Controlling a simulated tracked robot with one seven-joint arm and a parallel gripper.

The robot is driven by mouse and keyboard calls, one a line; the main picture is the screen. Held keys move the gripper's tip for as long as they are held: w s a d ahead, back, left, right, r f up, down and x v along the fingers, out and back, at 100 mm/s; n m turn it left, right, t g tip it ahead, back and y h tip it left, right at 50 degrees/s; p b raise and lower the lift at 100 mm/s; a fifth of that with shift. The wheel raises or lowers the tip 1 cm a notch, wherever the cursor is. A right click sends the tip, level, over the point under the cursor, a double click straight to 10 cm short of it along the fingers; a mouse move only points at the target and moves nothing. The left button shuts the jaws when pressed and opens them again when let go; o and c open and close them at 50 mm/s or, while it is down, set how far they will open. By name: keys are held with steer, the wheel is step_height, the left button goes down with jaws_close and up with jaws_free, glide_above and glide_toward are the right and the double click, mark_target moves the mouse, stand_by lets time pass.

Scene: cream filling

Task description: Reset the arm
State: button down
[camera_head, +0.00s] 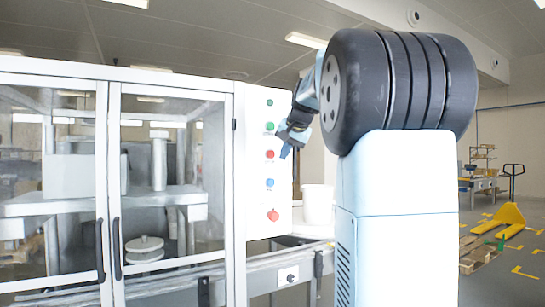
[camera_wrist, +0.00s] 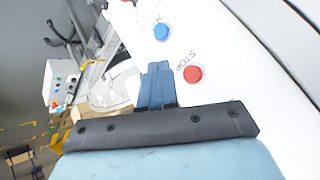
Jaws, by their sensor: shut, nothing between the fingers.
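My gripper (camera_head: 287,150) shows in the head view to the right of the machine's control panel (camera_head: 270,130), partly beside my own dark arm link. In the wrist view my gripper (camera_wrist: 156,72) has its blue fingers together with nothing between them. The fingers are in front of the white panel, near a blue button (camera_wrist: 162,31) and a red button (camera_wrist: 193,74) marked STOP. In the head view the panel carries green, red and blue buttons in a column, with a larger red one (camera_head: 273,215) at the bottom. I cannot tell whether the fingers touch the panel.
A white glass-doored machine (camera_head: 107,180) fills the left of the head view. A white bucket (camera_head: 318,204) stands by the conveyor (camera_head: 290,262) behind my arm. A yellow pallet jack (camera_head: 508,217) and wooden pallet (camera_head: 478,255) are on the floor at the right.

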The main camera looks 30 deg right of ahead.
steer(key=shift+a, duration=0.1)
steer(key=s+a+f+n+g, duration=0.1)
steer(key=s+a+f+n, duration=0.1)
steer(key=s+a+f, duration=0.4)
steer(key=s+a+f+n+g, duration=0.1)
steer(key=s+a+f+n, duration=0.2)
steer(key=s+a+f, duration=0.4)
steer(key=s+a+f+n+g, duration=0.1)
steer(key=s+a+f+n, duration=0.2)
steer(key=s+a+f, duration=0.4)
steer(key=s+f, duration=0.7)
steer(key=s, duration=0.5)
steer(key=shift+f+y, duration=0.2)
steer(key=shift+y, duration=0.1)
steer(key=c, duration=1.9)
jaws_free()
steer(key=shift+a, duration=0.1)
